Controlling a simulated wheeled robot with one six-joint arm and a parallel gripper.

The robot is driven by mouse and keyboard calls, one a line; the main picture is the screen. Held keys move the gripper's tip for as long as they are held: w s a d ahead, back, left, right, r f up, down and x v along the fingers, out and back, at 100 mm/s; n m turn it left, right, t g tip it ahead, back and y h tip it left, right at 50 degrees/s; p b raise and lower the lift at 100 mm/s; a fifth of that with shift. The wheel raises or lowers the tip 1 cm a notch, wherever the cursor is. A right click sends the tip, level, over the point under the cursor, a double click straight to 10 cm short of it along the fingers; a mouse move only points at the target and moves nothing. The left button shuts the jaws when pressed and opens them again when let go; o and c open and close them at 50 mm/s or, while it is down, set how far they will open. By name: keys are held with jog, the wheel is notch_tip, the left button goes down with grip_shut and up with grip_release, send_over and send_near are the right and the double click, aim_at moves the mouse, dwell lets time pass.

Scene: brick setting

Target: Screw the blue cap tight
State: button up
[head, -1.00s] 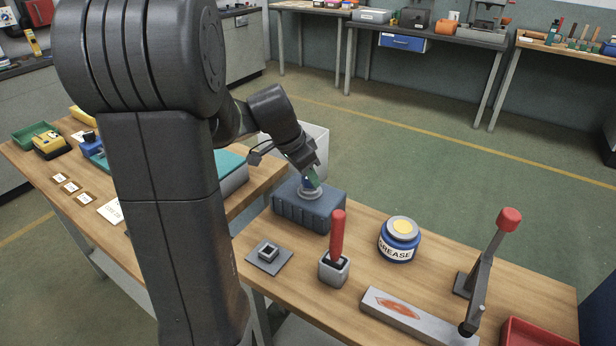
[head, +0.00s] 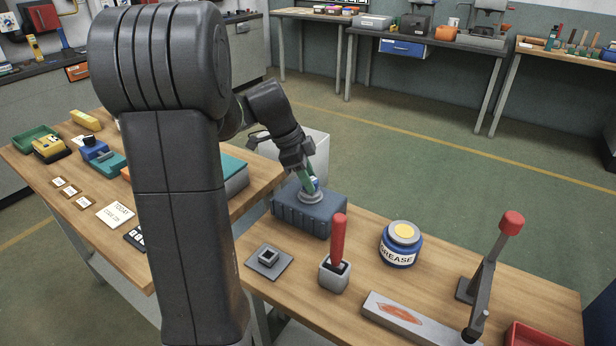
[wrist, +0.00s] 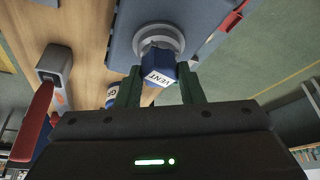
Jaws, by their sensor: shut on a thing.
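The blue cap (wrist: 160,68) carries a white "VENT" label and sits at the pale round neck (wrist: 158,40) of a blue-grey ribbed box. In the head view the box (head: 303,212) stands on the near bench, and the cap (head: 316,183) is partly hidden behind my gripper (head: 310,182). My gripper comes down at a slant from the upper left. In the wrist view its two green fingers (wrist: 160,88) are shut on the cap, one at each side. Whether the cap is fully seated cannot be told.
A white bin (head: 318,150) is behind the box. Bare wood lies between these.

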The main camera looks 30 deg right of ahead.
jog(key=o, duration=0.6)
jog(key=shift+m, duration=0.5)
jog(key=o, duration=1)
jog(key=shift+c, duration=0.2)
jog(key=shift+r, duration=0.1)
jog(key=shift+r+p, duration=2.1)
jog(key=shift+r, duration=0.85)
jog(key=shift+f, duration=0.1)
